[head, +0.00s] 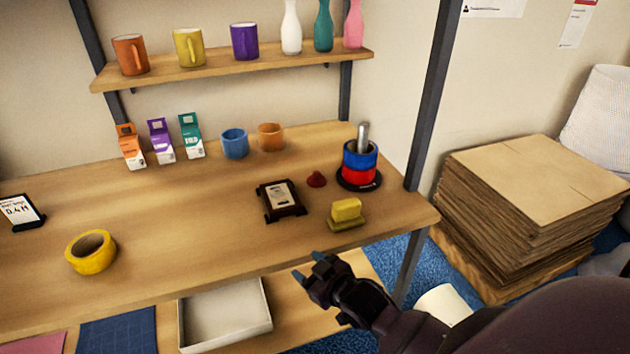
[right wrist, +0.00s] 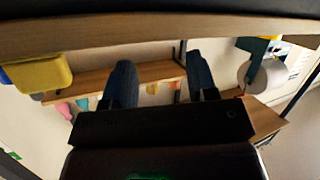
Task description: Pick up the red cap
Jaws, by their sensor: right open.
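The red cap (head: 316,179) is small and dark red. It lies on the wooden tabletop between the black framed stand and the spindle with blue and red rings. My right gripper (head: 308,266) is open and empty in front of the table's front edge, nearer to me than the cap and apart from it. Its two fingers also show spread in the right wrist view (right wrist: 161,80), with nothing between them. I cannot make out the cap in that view. My left gripper is not in view.
A yellow block on a base (head: 346,211) sits near the front edge, right of the cap. The black stand (head: 280,200) is left of it, the ringed spindle (head: 360,163) behind right. Yellow tape (head: 91,252) lies far left. A dark shelf post (head: 433,100) rises at the right.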

